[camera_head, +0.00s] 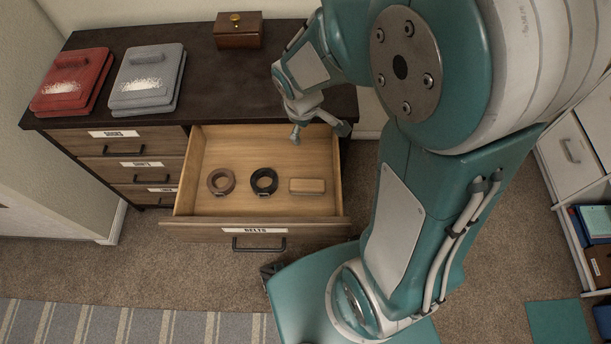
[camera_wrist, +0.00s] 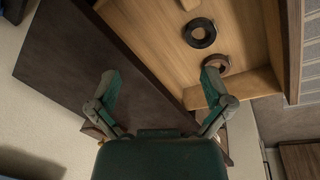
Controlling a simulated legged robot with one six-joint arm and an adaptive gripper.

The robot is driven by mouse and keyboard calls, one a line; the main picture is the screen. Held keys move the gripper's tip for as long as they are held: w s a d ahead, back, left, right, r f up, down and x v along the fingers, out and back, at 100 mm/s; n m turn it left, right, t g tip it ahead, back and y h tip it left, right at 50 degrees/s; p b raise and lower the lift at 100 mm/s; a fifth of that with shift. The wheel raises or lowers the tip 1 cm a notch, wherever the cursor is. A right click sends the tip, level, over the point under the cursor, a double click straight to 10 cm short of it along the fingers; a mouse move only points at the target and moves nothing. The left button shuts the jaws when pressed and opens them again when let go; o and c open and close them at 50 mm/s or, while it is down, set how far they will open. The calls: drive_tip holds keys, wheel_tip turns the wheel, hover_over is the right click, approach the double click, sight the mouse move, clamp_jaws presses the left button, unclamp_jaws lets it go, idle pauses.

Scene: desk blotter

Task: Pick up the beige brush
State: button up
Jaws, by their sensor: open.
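The beige brush (camera_head: 307,186) is a small light tan block. It lies flat inside the open drawer (camera_head: 262,222), right of the two rolled belts. In the wrist view only a sliver of a light piece, which seems to be the brush (camera_wrist: 190,4), shows at the top edge. My gripper (camera_head: 318,130) is open and empty, above the drawer's back right part near the dresser top's front edge. It is apart from the brush. The wrist view shows its two fingers (camera_wrist: 161,82) spread wide, with the dark dresser top and drawer wall beyond them.
A brown rolled belt (camera_head: 221,181) and a black one (camera_head: 264,181) lie left of the brush. Red folded clothing (camera_head: 72,84), grey folded clothing (camera_head: 147,80) and a small wooden box (camera_head: 238,30) stand on the dresser top (camera_head: 205,85). The drawer walls surround the brush.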

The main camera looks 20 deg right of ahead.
wheel_tip(320, 180, down, 10)
drive_tip(key=w+a+n+g, duration=0.1)
drive_tip(key=n, duration=0.2)
drive_tip(key=n+g, duration=0.1)
drive_tip(key=n, duration=0.2)
approach(307, 184)
drive_tip(key=shift+s+d, duration=0.15)
wheel_tip(307, 184, down, 6)
drive_tip(key=shift+s+r, duration=0.1)
drive_tip(key=shift+r, duration=0.15)
drive_tip(key=shift+d+f, duration=0.2)
drive_tip(key=shift+f, duration=1.1)
drive_tip(key=shift+d+f, duration=0.15)
drive_tip(key=shift+f, duration=1.1)
drive_tip(key=c, duration=1.2)
